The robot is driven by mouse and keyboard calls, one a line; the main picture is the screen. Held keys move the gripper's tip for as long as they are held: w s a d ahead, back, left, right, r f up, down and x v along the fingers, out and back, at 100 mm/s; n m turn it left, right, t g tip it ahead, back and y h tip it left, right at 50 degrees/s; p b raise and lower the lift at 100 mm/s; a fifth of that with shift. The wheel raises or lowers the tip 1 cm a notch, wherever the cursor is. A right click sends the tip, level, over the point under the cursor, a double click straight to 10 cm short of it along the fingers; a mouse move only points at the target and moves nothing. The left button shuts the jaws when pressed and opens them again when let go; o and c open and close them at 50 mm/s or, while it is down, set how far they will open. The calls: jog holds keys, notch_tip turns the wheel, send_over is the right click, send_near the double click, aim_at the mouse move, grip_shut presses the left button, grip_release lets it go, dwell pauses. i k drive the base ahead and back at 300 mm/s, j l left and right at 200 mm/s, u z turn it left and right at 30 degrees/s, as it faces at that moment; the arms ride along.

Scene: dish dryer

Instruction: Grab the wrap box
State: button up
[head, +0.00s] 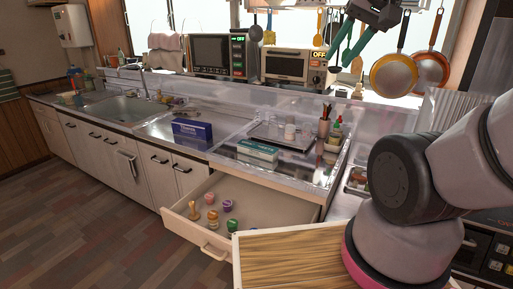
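Two boxes that could be the wrap box are on the counter in the head view. A dark blue box with white lettering (192,131) stands on the metal worktop left of centre. A flat teal-and-white box (258,150) lies near the counter's front edge, above the open drawer; I cannot tell for sure which is the wrap box. My gripper (339,58) is at the top right, dark with teal edges, in front of the window and hanging utensils. Its two fingers point down and left, look spread apart and hold nothing visible. It is well above and away from both boxes.
An open drawer (266,205) with several small colourful items juts out below the counter. A wooden board (290,262) is at the front. A tray (268,133) with a cup, a utensil holder (324,124) and bottles stand behind the teal box. Pans (392,75) hang at right.

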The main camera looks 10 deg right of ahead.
aim_at(255, 153)
jog(key=l+u, duration=0.3)
jog(key=l, duration=0.35)
jog(key=k+l+u, duration=0.15)
jog(key=l+u, duration=0.15)
jog(key=l, duration=0.3)
